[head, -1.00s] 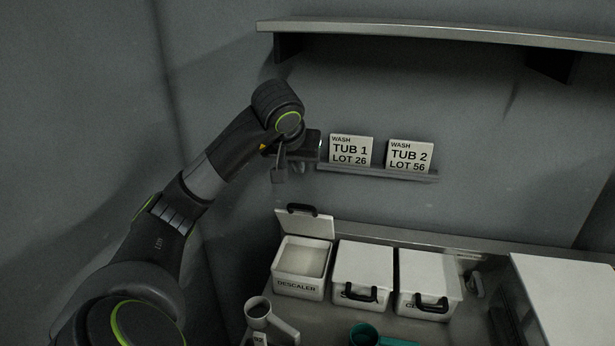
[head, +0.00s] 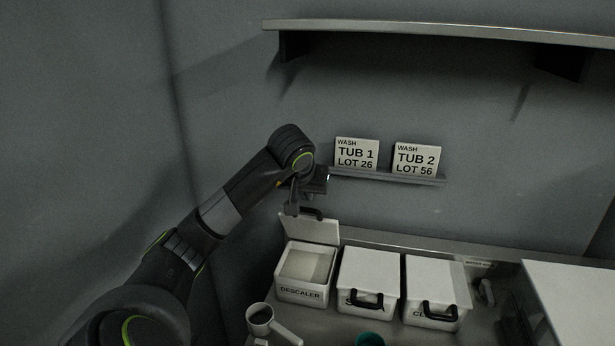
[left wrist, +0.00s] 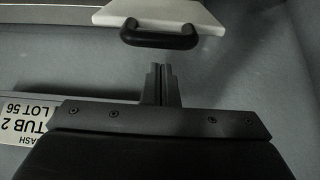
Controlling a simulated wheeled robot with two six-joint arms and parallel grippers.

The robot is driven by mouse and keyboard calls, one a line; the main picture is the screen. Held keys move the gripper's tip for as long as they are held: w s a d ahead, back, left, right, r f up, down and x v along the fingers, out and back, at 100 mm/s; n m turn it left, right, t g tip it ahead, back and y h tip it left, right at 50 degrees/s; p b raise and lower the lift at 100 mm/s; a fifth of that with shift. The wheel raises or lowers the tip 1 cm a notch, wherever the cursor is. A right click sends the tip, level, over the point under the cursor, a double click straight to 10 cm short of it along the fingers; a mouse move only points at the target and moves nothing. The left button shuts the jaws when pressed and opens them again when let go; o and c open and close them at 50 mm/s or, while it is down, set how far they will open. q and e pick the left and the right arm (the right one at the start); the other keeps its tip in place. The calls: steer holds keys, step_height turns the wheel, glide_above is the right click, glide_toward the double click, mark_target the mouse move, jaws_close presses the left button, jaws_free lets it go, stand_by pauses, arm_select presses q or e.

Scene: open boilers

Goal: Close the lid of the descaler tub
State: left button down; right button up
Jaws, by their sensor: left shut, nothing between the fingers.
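The descaler tub (head: 303,291) is a white box labelled DESCALER at the left of a row of tubs on the counter. Its lid (head: 312,230) stands raised at the back edge, so the tub's inside shows. A black handle (head: 318,214) sits at the lid's top edge. The lid (left wrist: 165,14) and its black handle (left wrist: 158,38) also show at the top of the left wrist view. My left gripper (head: 291,209) is shut and empty, close to the lid's upper left. In the left wrist view its fingertips (left wrist: 158,68) are a little apart from the handle. My right gripper does not show.
Two white tubs (head: 369,282) (head: 436,290) with shut lids and black handles stand to the right. A grey jug (head: 261,315) and a teal vessel (head: 369,340) stand in front. Cards for tub 1 (head: 357,154) and tub 2 (head: 416,159) stand on a narrow ledge behind.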

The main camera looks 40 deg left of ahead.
arm_select(q)
steer(key=shift+s+d+f+p, duration=0.15)
steer(key=shift+s+d+p, duration=0.3)
steer(key=shift+s, duration=0.4)
steer(key=shift+w+f, duration=0.1)
